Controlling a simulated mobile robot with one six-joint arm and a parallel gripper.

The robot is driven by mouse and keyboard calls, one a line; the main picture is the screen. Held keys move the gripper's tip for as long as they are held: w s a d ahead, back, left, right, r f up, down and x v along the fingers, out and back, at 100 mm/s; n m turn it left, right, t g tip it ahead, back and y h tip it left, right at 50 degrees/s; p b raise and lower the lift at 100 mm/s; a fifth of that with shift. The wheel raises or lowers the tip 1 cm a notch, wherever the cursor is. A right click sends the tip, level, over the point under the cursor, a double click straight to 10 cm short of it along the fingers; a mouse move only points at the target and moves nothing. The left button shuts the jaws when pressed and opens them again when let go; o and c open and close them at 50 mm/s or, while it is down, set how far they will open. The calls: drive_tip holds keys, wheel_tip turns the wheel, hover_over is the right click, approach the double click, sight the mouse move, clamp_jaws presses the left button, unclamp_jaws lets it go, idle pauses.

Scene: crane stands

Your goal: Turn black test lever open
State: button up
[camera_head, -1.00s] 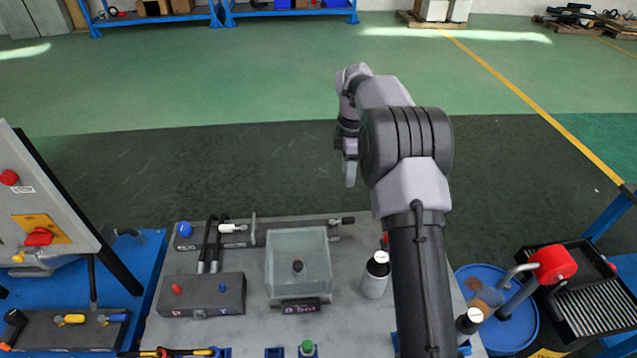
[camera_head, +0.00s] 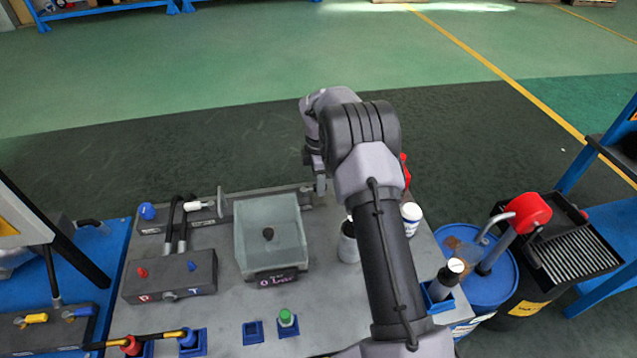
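A dark rail (camera_head: 160,226) runs along the back of the grey bench, with a white-handled lever (camera_head: 200,206) near its left part. The black-handled lever at the rail's right end is hidden behind my gripper now; I cannot make out its handle. My gripper (camera_head: 320,186) points down at that right end, just right of the clear box. Its finger shows only side-on, so I cannot tell whether it is open, or whether it touches the lever.
The clear box (camera_head: 270,232) with a dark knob inside stands left of my arm. A valve block (camera_head: 170,276) with red and blue knobs is further left. White-capped bottles (camera_head: 411,217) stand by my forearm. A blue drum (camera_head: 452,236) is right of the bench.

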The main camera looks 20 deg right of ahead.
clamp_jaws()
idle(1.3)
